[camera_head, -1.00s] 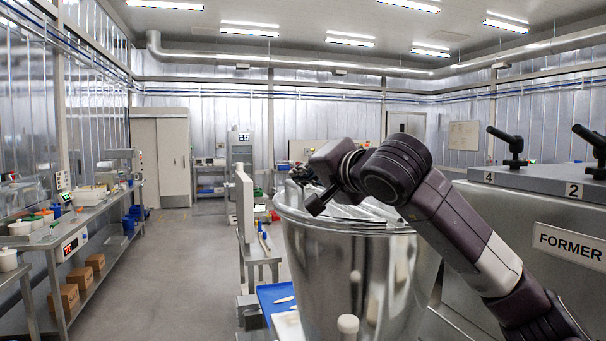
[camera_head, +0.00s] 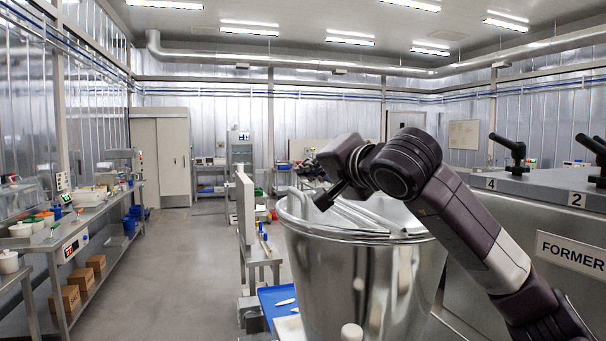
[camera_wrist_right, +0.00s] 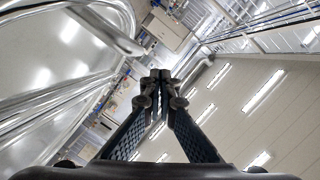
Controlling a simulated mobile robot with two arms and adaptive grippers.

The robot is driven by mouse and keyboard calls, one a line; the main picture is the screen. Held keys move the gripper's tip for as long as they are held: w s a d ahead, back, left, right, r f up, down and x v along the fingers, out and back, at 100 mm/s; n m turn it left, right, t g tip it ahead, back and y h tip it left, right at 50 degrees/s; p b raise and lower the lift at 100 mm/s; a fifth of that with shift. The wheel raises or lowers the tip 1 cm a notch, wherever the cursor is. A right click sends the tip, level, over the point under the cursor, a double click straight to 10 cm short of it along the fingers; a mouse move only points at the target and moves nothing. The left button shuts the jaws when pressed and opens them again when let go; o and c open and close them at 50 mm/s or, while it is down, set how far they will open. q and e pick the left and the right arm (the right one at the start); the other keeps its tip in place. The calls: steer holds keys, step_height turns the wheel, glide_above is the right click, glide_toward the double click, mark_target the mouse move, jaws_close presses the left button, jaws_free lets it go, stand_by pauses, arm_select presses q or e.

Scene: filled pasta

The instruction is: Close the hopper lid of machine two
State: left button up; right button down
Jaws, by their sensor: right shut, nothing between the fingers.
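The shiny metal hopper (camera_head: 330,275) stands right of centre in the head view, its wide round rim partly behind my right arm. Flat metal lid-like pieces (camera_head: 385,222) show at its top; how far the lid is open I cannot tell. My right gripper (camera_head: 310,171) is above the hopper's left rim, shut and empty. In the right wrist view its fingertips (camera_wrist_right: 163,78) meet, with curved shiny metal and a bar (camera_wrist_right: 105,32) to the left, apart from the fingers. My left gripper is not in view.
A grey machine housing labelled FORMER (camera_head: 570,253) with tags 4 and 2 and black handles (camera_head: 508,150) stands at the right. A blue tray (camera_head: 280,300) lies left of the hopper. A long workbench (camera_head: 45,240) lines the left wall. The floor between is clear.

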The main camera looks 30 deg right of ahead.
arm_select(q)
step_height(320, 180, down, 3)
steer(key=b, duration=0.3)
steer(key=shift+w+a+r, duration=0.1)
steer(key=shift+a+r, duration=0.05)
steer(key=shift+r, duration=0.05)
arm_select(e)
steer(key=s+a+r, duration=0.2)
steer(key=s+r, duration=0.1)
steer(key=s, duration=0.6)
steer(key=shift+s+r, duration=0.2)
steer(key=shift+s, duration=0.1)
steer(key=shift+d+f, duration=0.1)
